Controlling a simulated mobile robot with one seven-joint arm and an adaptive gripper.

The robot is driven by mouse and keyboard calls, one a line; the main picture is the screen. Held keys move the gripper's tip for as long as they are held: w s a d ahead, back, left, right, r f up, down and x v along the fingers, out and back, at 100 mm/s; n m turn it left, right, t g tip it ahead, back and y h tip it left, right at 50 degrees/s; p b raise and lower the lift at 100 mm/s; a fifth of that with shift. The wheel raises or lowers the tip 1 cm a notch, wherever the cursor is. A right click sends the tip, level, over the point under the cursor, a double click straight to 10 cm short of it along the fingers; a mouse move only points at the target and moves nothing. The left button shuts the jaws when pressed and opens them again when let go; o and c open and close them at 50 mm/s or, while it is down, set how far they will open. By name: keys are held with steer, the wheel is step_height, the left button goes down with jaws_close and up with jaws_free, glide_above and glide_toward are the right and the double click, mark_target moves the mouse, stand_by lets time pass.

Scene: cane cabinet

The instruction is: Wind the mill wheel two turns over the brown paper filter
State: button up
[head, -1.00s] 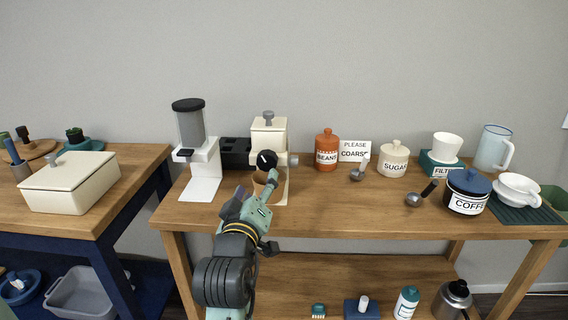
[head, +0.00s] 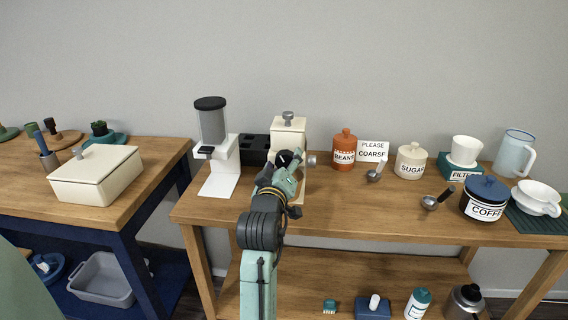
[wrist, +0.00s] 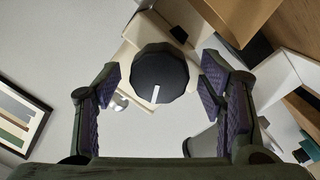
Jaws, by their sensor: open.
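The cream mill (head: 289,132) stands at the back of the wooden table, with a grey knob on its lid. Its black wheel (head: 283,157) is on the front, partly covered by my gripper (head: 289,172). In the wrist view the round black wheel (wrist: 160,78) faces me, with a white mark pointing down. My gripper (wrist: 158,88) is open, with one finger on each side of the wheel and visible gaps between. The brown paper filter cannot be made out now; my arm covers the area below the wheel.
A white grinder (head: 222,160) with a clear hopper stands left of the mill, beside a black box (head: 254,149). To the right are the BEANS jar (head: 344,152), a COARSE sign (head: 373,150), a scoop (head: 375,173) and the SUGAR jar (head: 411,161).

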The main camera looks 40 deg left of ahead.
steer(key=shift+c, duration=0.5)
steer(key=c, duration=1.1)
steer(key=shift+m, duration=0.3)
steer(key=m+b, duration=0.2)
steer(key=m, duration=0.2)
steer(key=shift+f, duration=0.1)
steer(key=m+b, duration=0.2)
steer(key=m, duration=0.3)
steer(key=shift+m+g, duration=0.3)
steer(key=m+b, duration=0.2)
steer(key=m, duration=0.4)
steer(key=shift+b, duration=0.4)
steer(key=m+y+b, duration=0.1)
steer(key=m, duration=0.3)
steer(key=shift+g+b, duration=0.35)
steer(key=shift+g, duration=0.05)
steer(key=shift+m, duration=0.4)
